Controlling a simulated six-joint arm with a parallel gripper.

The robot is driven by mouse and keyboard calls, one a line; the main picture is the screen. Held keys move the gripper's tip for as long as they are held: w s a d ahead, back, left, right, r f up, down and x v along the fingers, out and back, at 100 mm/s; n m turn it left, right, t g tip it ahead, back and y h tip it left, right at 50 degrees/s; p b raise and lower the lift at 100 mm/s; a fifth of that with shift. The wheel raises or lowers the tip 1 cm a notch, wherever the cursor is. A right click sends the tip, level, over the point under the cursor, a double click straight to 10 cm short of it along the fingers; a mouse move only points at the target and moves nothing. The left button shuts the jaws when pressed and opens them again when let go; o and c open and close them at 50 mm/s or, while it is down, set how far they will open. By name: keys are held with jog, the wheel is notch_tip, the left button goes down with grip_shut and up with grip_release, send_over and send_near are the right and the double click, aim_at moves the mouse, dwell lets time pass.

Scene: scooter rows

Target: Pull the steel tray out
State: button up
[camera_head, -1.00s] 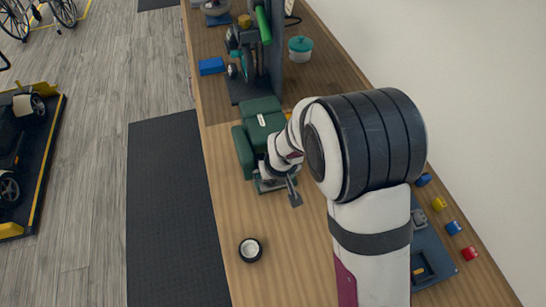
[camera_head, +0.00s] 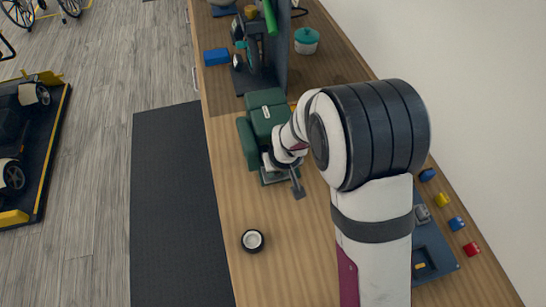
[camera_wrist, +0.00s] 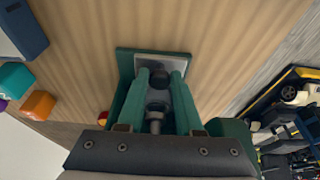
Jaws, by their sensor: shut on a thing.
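A dark green machine (camera_head: 267,115) stands on the wooden bench. The steel tray (camera_wrist: 156,63) shows in the wrist view as a grey plate with a green edge at the front of it. My gripper (camera_head: 284,168) is low at the machine's near end, partly hidden by my wrist. In the wrist view my gripper (camera_wrist: 159,82) has its two teal fingers side by side over the tray, shut on it. A dark round knob and a ring show between the fingers. Exactly which part is gripped is hard to see.
A small black-and-white wheel (camera_head: 253,240) lies on the bare bench in front of the machine. A blue box (camera_head: 216,57), an upright stand (camera_head: 260,60) and a teal pot (camera_head: 306,40) are behind. Small coloured pieces (camera_head: 457,224) line the right edge. The bench between machine and wheel is clear.

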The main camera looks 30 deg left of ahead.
jog(key=shift+s+d, duration=1.75)
jog(key=shift+d, duration=0.05)
jog(key=o, duration=1.5)
notch_tip(320, 180, up, 6)
